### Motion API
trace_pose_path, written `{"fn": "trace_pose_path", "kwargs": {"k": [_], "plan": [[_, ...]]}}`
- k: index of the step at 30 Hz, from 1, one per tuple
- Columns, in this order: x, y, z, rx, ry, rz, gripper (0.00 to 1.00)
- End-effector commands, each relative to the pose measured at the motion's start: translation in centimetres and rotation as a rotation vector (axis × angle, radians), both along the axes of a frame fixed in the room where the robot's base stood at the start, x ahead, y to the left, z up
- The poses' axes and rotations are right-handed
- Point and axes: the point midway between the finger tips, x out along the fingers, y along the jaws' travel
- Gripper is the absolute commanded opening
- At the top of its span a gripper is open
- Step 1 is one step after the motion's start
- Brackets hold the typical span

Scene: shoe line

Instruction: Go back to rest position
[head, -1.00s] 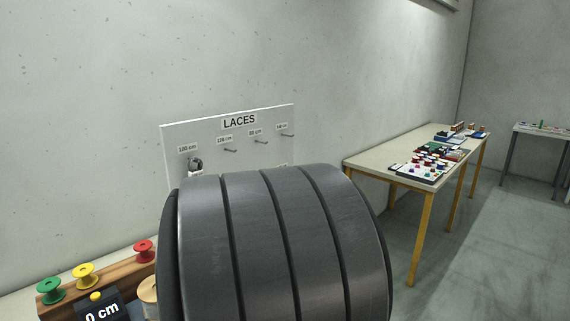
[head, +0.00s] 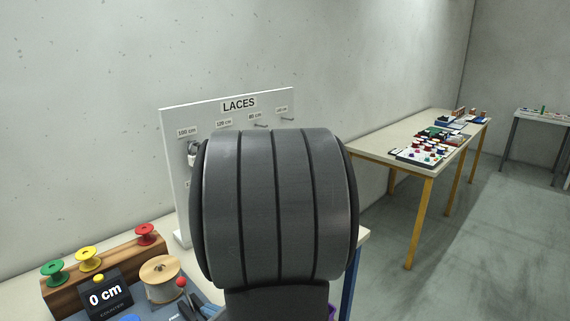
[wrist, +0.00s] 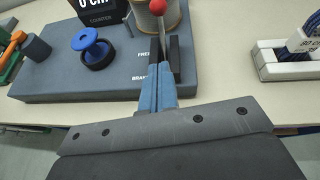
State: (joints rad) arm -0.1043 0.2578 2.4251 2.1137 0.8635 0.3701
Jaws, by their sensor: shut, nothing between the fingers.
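In the wrist view my gripper (wrist: 159,72) is shut and empty. Its two blue fingers lie side by side over the front of a grey board (wrist: 60,88). Beyond the fingertips are a dark block and a lever with a red ball knob (wrist: 157,7). The gripper looks above the board, but I cannot tell how far. In the head view a large dark ribbed part of my arm fills the middle and hides part of the lace panel (head: 175,120).
On the bench stand a wooden rack with green, yellow and red spools (head: 145,234), a counter reading 0 cm (head: 104,295) and a tan spool (head: 160,272). A side table (head: 385,148) stands at the right.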

Motion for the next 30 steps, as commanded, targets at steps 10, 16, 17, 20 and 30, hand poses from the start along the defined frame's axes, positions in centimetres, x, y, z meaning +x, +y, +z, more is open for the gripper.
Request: {"fn": "trace_pose_path", "kwargs": {"k": [10, 16, 17, 20, 30], "plan": [[-1.9, -2.8, -1.4, 0.01, -0.007, -0.004, 0.0], [-2.5, -3.5, -1.3, 0.01, -0.01, -0.001, 0.0], [-2.6, -3.6, -1.3, 0.01, -0.01, 0.0, 0.0], [-2.7, -3.7, -1.3, 0.01, -0.01, 0.0, 0.0], [-2.4, -3.8, -1.2, 0.013, -0.011, -0.002, 0.2]]}}
